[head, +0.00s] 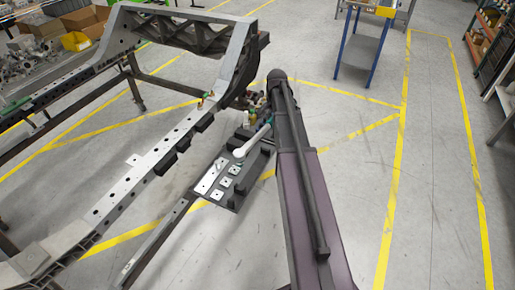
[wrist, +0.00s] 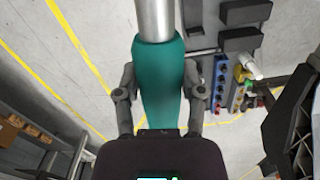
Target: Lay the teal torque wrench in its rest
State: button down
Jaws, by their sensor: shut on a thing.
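The torque wrench has a teal handle (wrist: 160,75) and a silver shaft that runs up out of the wrist view. My gripper (wrist: 160,100) is shut on the teal handle, one finger on each side. In the head view the wrench's silver shaft (head: 252,141) shows over a dark tray (head: 229,203), left of my arm. My arm hides the gripper and most of the handle there. Black blocks (wrist: 240,42) stand right of the wrench in the wrist view and may be its rest. I cannot tell whether the wrench touches anything.
A chassis frame (head: 130,195) with a raised arch runs along the left. Small coloured items on a blue strip (wrist: 220,82) lie right of my gripper in the wrist view. A blue-legged cart (head: 361,42) stands at the back. The floor right of my arm is clear.

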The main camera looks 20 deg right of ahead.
jog(key=shift+w+f, duration=0.1)
jog(key=shift+f, duration=0.05)
dwell(0.4)
jog(key=w+a+f+n+b, duration=0.1)
jog(key=w+f+b, duration=0.3)
jog(key=f+b, duration=0.7)
jog(key=w+a+f+b, duration=0.3)
jog(key=w+f+b, duration=0.1)
jog(key=f+b, duration=0.7)
jog(key=shift+f+n+b, duration=0.2)
jog(key=shift+n+b, duration=0.15)
jog(key=shift+n, duration=0.05)
jog(key=shift+f, duration=0.25)
jog(key=shift+f+b, duration=2.1)
jog(key=shift+b, duration=0.25)
jog(key=shift+f+b, duration=0.45)
jog(key=shift+b, duration=0.05)
jog(key=shift+f+b, duration=1)
jog(key=shift+f, duration=0.05)
jog(key=shift+f+b, duration=0.45)
jog(key=shift+b, duration=0.05)
